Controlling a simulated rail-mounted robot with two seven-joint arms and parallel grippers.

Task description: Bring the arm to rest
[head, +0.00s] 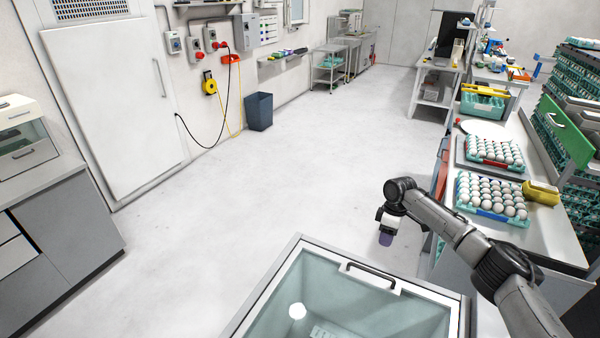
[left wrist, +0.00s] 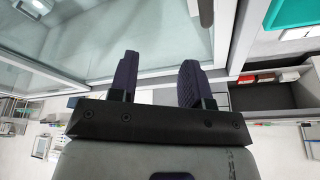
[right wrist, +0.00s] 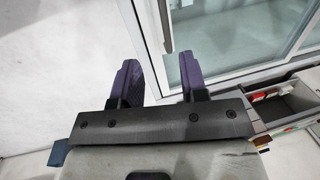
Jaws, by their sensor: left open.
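My right arm comes in from the lower right of the head view. Its gripper (head: 386,238) hangs downward over the open floor, just behind the glass-topped case. In the right wrist view my right gripper (right wrist: 160,72) has its two purple fingers apart with nothing between them. A white frame and handle of the case show beyond them. My left gripper (left wrist: 157,68) shows only in the left wrist view, its fingers apart and empty, near a glass pane and its frame. The left arm is outside the head view.
The glass-topped case (head: 372,275) stands at the front. A dark bin (head: 259,112) stands by the wall. The middle floor is clear.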

